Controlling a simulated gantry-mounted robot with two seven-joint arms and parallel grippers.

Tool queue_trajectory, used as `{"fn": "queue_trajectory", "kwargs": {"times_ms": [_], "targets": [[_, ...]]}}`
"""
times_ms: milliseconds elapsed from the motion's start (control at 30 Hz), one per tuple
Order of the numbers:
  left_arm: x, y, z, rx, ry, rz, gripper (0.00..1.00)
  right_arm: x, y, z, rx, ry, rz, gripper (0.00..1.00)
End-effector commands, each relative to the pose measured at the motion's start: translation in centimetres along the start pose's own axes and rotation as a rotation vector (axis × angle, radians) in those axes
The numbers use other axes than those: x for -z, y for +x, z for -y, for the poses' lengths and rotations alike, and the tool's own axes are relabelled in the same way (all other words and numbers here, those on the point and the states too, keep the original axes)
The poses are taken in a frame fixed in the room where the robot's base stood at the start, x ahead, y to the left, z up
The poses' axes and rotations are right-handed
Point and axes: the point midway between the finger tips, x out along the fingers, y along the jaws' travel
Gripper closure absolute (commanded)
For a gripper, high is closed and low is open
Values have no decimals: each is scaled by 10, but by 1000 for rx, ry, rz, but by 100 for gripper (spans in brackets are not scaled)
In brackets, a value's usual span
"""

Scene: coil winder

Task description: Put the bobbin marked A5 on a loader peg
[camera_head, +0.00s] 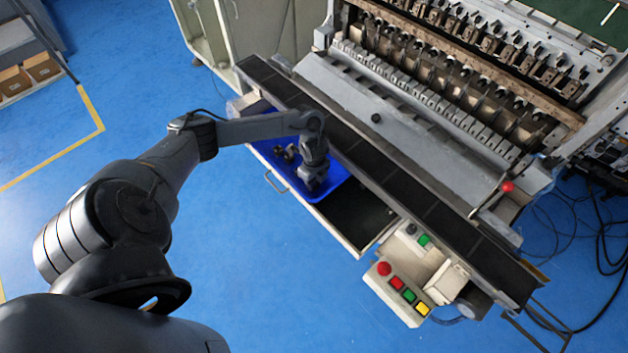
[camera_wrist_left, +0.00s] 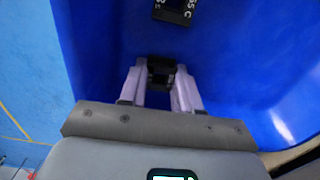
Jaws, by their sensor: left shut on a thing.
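My left gripper (camera_head: 314,182) reaches down into the blue tray (camera_head: 338,198) in the head view. In the left wrist view the left gripper (camera_wrist_left: 160,74) is shut on a small dark bobbin (camera_wrist_left: 160,64) between its pale fingers; no mark on it is readable. The tray's blue floor is below and around it. Another dark bobbin (camera_wrist_left: 174,11) with white lettering lies further off at the top edge; its marking is partly cut off and I cannot read it surely. In the head view dark bobbins (camera_head: 286,153) sit left of the gripper. The loader pegs cannot be made out.
The coil winder (camera_head: 400,95) stands behind a long dark belt (camera_head: 405,185). An open drawer (camera_head: 362,252) holds the tray. A control box with coloured buttons (camera_head: 403,290) and a red-knobbed lever (camera_head: 507,187) are to the right. Blue floor is free at the front.

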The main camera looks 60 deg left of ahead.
Motion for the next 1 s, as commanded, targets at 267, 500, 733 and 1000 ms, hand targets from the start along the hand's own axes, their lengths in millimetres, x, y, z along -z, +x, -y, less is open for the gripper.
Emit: {"fn": "queue_trajectory", "kwargs": {"times_ms": [267,500,733,1000], "targets": [[0,2,0,0,0,0,42,0,1,2,5,6,-1,100],[0,2,0,0,0,0,42,0,1,2,8,10,-2,100],[0,-7,1,2,1,0,42,-1,6,2,8,10,0,100],[-3,-55,4,3,2,0,42,2,-2,1,4,5,-2,100]]}}
